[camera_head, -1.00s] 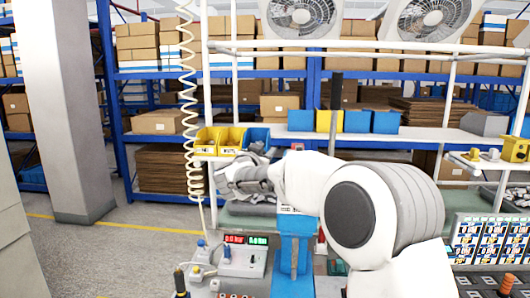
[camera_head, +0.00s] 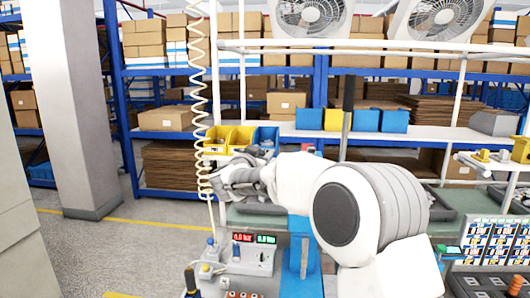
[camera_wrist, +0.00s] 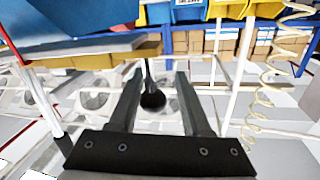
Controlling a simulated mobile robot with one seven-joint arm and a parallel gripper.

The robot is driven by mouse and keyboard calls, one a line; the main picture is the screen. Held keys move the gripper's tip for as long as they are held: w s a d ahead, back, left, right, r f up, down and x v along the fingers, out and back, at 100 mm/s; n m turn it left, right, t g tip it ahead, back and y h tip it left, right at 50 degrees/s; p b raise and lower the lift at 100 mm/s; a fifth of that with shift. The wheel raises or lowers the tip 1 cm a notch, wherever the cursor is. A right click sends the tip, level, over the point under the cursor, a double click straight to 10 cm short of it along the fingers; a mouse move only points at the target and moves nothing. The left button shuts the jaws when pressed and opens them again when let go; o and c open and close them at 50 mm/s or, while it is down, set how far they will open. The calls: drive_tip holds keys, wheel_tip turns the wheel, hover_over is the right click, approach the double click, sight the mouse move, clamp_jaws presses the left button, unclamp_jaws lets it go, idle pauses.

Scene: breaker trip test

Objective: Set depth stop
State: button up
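My gripper (camera_head: 238,180) is at the end of my white arm, left of the middle in the head view and in front of the small bins. In the wrist view, the two dark fingers of my gripper (camera_wrist: 157,85) stand apart. A black ball knob (camera_wrist: 152,101) on a thin dark rod shows between them, with a visible gap on both sides. I cannot tell how deep the knob lies. A blue upright column (camera_head: 301,255) stands on the bench, partly hidden by my arm. No part is clearly recognisable as the depth stop.
A grey control box (camera_head: 247,260) with red and green displays sits left of the column. Yellow bins (camera_head: 238,137) and a coiled cream cable (camera_head: 200,100) are close to my gripper. A card-covered panel (camera_head: 492,243) is at the right.

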drive_tip(key=shift+o, duration=0.7)
drive_tip(key=shift+d, duration=0.1)
drive_tip(key=shift+s, duration=0.15)
drive_tip(key=b+v, duration=0.3)
drive_tip(key=v, duration=1.4)
drive_tip(key=shift+b, duration=0.35)
